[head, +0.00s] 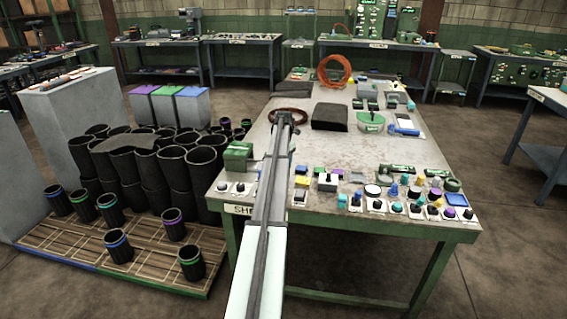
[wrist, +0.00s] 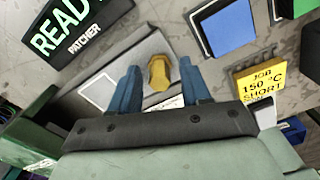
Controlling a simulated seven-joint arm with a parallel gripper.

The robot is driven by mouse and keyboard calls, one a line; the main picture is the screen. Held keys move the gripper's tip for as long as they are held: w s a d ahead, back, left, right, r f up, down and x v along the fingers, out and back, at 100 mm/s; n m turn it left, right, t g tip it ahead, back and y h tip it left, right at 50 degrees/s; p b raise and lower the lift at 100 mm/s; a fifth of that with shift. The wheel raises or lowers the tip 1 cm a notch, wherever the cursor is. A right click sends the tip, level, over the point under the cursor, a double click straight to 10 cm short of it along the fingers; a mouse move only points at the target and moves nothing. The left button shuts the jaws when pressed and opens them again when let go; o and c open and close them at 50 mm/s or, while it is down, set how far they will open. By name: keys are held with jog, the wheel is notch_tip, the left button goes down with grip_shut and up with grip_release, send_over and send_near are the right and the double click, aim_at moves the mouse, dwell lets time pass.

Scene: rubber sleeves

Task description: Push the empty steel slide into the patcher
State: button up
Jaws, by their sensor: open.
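The steel slide (wrist: 98,88) is a grey plate with a pale outlined square; it lies in the wrist view beside the patcher's sign, and nothing rests on the square. A yellow knob (wrist: 158,74) stands at the slide's right end. My gripper (wrist: 159,66) is open, with one blue finger on each side of the knob; I cannot tell whether either touches it. The patcher's body is not clear here, and in the head view my arm hides the gripper's surroundings.
A yellow card (wrist: 262,84) reading JOB 150 °C SHORT and a blue pad (wrist: 224,30) lie right of my gripper. The table (head: 255,148) carries several knobs and buttons along its front edge. Black sleeves (head: 150,170) stand on a pallet at left.

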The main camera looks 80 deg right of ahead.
grip_shut()
dwell(0.5)
